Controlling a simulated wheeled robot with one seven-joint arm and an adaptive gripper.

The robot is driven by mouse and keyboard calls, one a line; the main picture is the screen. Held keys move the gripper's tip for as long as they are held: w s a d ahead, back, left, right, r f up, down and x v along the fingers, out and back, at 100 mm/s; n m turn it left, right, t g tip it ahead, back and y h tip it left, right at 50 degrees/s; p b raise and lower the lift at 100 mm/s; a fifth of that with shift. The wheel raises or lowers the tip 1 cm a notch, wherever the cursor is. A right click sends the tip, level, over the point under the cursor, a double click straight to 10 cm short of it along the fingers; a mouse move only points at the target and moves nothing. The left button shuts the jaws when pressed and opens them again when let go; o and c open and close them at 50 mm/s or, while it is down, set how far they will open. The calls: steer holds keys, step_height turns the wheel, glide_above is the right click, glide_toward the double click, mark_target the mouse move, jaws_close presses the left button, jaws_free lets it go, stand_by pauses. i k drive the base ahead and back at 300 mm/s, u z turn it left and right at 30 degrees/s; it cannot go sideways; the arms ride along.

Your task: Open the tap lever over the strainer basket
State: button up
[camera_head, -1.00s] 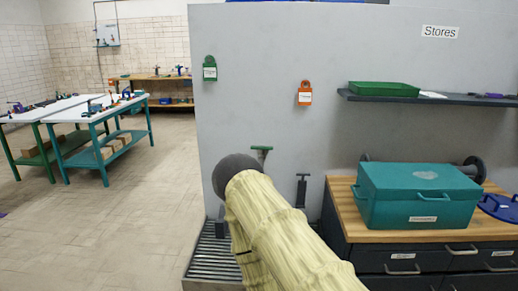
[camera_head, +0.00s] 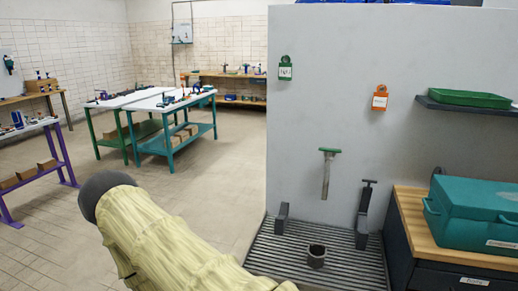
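A tap with a green lever (camera_head: 330,151) on top of a grey, pipe-like body stands out against the grey partition. It is above a slatted floor grating (camera_head: 340,262). A small dark open cylinder (camera_head: 316,256) sits on the grating below the tap; it may be the strainer basket, but I cannot tell for sure. The lever's exact setting is too small to read. My arm, in a pale yellow sleeve with a dark rounded joint, crosses the lower left of the view. My gripper is not visible.
Dark upright brackets (camera_head: 281,219) and a T-topped dark post (camera_head: 366,196) stand at the grating. A wooden-topped cabinet with a teal toolbox (camera_head: 475,212) is at the right. A green tray (camera_head: 469,98) lies on a wall shelf. Workbenches (camera_head: 150,105) stand behind; open floor lies at left.

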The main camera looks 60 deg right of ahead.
mark_target(329, 151)
steer(key=u, duration=0.6)
steer(key=k, duration=1.55)
steer(key=z, duration=2)
steer(key=i, duration=0.45)
steer(key=u, duration=0.1)
